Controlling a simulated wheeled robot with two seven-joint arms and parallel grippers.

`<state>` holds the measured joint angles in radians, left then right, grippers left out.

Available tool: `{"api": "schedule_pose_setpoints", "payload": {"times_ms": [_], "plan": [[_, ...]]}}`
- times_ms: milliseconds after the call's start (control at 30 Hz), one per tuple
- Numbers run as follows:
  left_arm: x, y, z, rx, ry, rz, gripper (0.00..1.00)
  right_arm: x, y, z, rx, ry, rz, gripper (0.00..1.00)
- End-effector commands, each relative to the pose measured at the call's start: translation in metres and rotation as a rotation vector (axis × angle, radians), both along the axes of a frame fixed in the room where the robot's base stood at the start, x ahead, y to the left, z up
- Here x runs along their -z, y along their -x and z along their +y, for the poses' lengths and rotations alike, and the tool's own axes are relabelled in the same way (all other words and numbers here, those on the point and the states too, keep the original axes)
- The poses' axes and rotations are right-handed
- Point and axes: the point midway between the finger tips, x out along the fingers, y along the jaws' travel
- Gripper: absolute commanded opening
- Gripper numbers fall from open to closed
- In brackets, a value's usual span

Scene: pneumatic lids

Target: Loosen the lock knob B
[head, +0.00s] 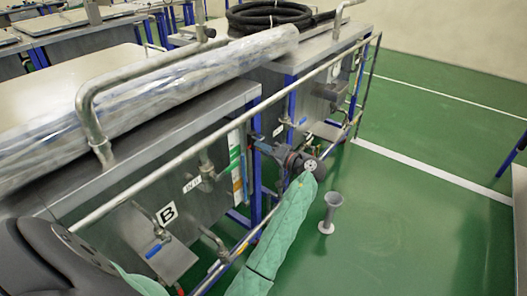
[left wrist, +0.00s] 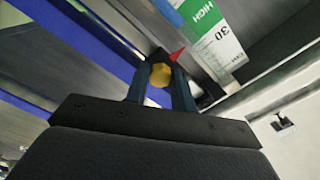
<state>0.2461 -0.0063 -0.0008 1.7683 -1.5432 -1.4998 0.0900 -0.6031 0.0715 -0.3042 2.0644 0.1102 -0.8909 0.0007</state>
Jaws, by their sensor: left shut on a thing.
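In the left wrist view, a yellow knob (left wrist: 160,74) sits between the two fingers of my left gripper (left wrist: 160,82), which is shut on it. In the head view, my left gripper (head: 259,147) reaches leftward to the end of the steel cabinet near the coloured scale (head: 236,160). The knob is not clear in the head view. My right gripper is not in view.
A long steel rail (head: 220,130) runs along the cabinet front. A plastic-wrapped roll (head: 150,98) lies across the top. A second cabinet with a coiled black hose (head: 268,14) stands behind. A grey flared stand (head: 330,212) is on the green floor, which is otherwise open to the right.

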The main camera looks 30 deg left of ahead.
Motion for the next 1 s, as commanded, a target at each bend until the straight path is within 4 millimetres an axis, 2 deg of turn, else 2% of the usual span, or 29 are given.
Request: {"api": "schedule_pose_setpoints", "payload": {"times_ms": [400,433,500,533,1000], "plan": [[-0.0007,-0.0002,-0.0003,0.000,0.000,-0.005,0.02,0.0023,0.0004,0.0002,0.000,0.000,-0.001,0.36],[-0.0007,-0.0002,-0.0003,0.000,0.000,-0.005,0.30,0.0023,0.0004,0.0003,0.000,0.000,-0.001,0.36],[-0.0007,-0.0002,-0.0003,0.000,0.000,-0.004,0.44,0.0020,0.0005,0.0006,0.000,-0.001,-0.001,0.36],[-0.0006,-0.0001,-0.0003,0.000,0.000,-0.004,0.46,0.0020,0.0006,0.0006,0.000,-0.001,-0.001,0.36],[-0.0016,0.0000,0.0001,-0.001,-0.001,0.000,0.46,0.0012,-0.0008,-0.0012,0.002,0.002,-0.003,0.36]]}}
